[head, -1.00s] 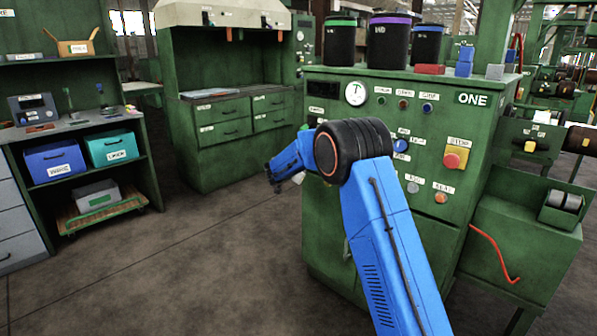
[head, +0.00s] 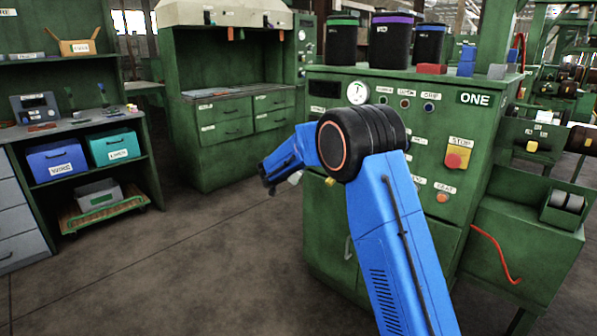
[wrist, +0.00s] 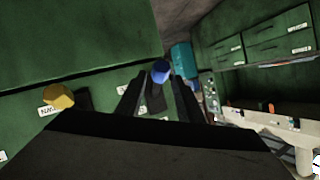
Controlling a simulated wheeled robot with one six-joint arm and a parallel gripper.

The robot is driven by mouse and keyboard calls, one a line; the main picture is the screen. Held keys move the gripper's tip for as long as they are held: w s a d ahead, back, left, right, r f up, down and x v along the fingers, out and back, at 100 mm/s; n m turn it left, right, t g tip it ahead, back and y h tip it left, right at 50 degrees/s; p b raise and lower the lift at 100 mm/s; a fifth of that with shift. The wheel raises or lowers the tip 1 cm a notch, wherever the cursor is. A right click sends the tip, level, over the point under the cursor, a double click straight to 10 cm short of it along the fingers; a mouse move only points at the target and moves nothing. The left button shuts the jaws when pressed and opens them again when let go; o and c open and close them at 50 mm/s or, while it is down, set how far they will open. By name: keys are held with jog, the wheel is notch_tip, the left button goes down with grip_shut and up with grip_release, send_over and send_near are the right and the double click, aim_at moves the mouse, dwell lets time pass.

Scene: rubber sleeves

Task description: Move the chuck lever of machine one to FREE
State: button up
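Machine one is the green cabinet (head: 400,265) with the ONE plate (head: 474,98), a gauge and labelled controls on its front panel. My blue arm crosses that panel and hides part of it. My gripper (head: 266,180) is at the machine's left side in the head view. In the wrist view its two dark fingers (wrist: 160,88) stand apart, with a blue knob (wrist: 160,70) showing between their tips; I cannot tell whether they touch it. A yellow knob (wrist: 58,96) is to the left, beside a white label. I cannot read which control is the chuck lever.
A red-and-yellow stop button (head: 457,157) is on the panel. Black canisters (head: 391,42) stand on top. A workbench with blue (head: 56,160) and teal (head: 114,147) bins is at left. The floor between is clear.

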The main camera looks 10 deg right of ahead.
jog(key=v, duration=1)
jog(key=shift+s+a, duration=0.2)
jog(key=shift+s, duration=0.05)
jog(key=shift+r, duration=0.1)
